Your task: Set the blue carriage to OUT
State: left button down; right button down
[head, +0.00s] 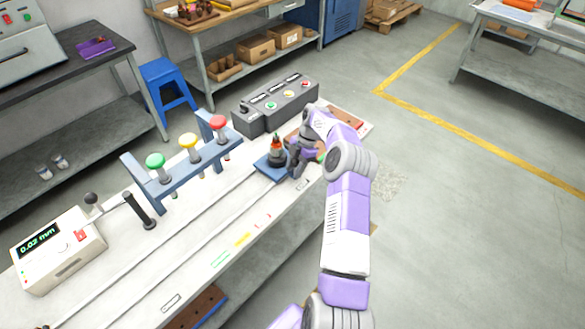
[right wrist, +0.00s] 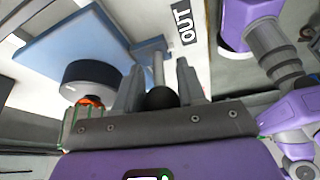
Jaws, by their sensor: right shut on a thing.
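The blue carriage (head: 270,172) sits on the long bench rails, towards their far end, carrying a dark round part with an orange-red top (head: 276,145). In the right wrist view, the carriage's flat blue plate (right wrist: 70,48) fills the upper left. A small blue bracket and grey rod (right wrist: 158,68) run from its side to a black ball knob (right wrist: 160,98). My right gripper (head: 293,157) is shut on this knob beside the carriage. The white-on-black OUT label (right wrist: 183,25) lies on the bench just beyond the bracket. My left gripper is out of view.
A blue rack with green, yellow and red knobs (head: 188,142) stands left of the rails. A control box (head: 275,106) is behind the carriage. A gauge reading 0.02 mm (head: 58,250) is at the near left. Colored marks (head: 243,240) line the bench's right side.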

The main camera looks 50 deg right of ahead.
jog(key=shift+d+r, duration=0.1)
jog(key=shift+d, duration=0.2)
jog(key=c, duration=1)
grip_release()
jog(key=shift+o, duration=1.1)
jog(key=shift+d, duration=0.1)
jog(key=shift+r, duration=0.1)
jog(key=p+v, duration=0.1)
jog(key=v, duration=0.6)
jog(key=shift+r, duration=0.1)
